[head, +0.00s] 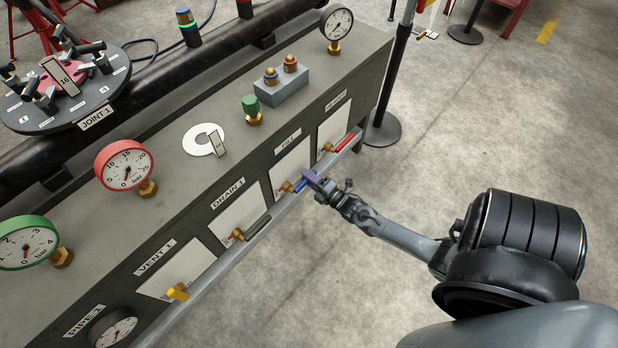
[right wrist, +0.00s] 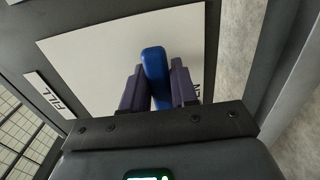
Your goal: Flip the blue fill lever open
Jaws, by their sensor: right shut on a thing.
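The blue fill lever (head: 300,185) is on the front face of the grey panel, below the FILL label (head: 291,137), with a brass valve body at its left end. My right gripper (head: 312,178) is at the lever's right end. In the right wrist view the blue lever (right wrist: 155,72) lies between the two purple fingers of my right gripper (right wrist: 158,88), which are shut on it. A white plate (right wrist: 95,60) is behind the lever. My left gripper is not in view.
On the same face are a red lever (head: 343,143), a dark drain lever (head: 257,228) and a yellow vent lever (head: 177,292). A rail (head: 220,268) runs along the face below them. A black post (head: 397,75) stands beyond the panel; the floor at right is open.

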